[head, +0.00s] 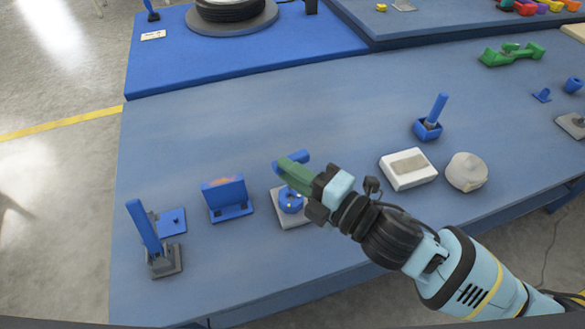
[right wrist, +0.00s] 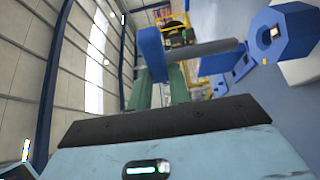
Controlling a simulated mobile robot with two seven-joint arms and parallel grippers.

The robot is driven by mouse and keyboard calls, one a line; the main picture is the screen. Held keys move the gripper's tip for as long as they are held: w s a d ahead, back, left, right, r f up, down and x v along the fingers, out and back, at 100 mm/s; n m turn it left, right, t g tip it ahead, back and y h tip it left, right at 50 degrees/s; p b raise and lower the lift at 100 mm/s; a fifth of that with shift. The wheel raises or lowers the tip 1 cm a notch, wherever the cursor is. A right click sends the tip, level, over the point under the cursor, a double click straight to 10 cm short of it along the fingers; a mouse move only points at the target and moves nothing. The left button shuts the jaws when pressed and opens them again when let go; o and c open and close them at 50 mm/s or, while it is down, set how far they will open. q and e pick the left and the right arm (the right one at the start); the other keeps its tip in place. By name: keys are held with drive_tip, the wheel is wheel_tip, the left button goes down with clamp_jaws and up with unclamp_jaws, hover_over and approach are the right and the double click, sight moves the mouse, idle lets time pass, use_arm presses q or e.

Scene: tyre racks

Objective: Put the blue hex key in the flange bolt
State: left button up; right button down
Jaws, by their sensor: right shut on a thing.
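My right gripper (head: 292,174) has green fingers shut on the blue hex key (head: 304,156). It holds the key above and just behind the blue flange bolt (head: 291,199), which sits on a pale square base. In the right wrist view, the fingers (right wrist: 160,90) grip the key's blue handle (right wrist: 153,50). Its grey shaft (right wrist: 205,49) points right, towards the blue flange (right wrist: 282,35). The shaft's end lies close to the flange's edge there; I cannot tell if they touch. In the head view the shaft is hidden. My left gripper is not in view.
To the left stand a blue bracket (head: 227,197) and a grey clamp with an upright blue lever (head: 145,228). To the right are a white block (head: 408,169), a pale round part (head: 466,172) and a blue holder with an upright handle (head: 428,129). The table's middle back is clear.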

drive_tip(key=shift+f+b, duration=0.55)
drive_tip(key=shift+f, duration=0.85)
drive_tip(key=shift+f+b, duration=0.4)
drive_tip(key=shift+f, duration=0.6)
drive_tip(key=shift+f, duration=0.3)
idle(0.3)
drive_tip(key=c, duration=0.6)
unclamp_jaws()
drive_tip(key=shift+p+v, duration=0.45)
drive_tip(key=shift+v, duration=4.5)
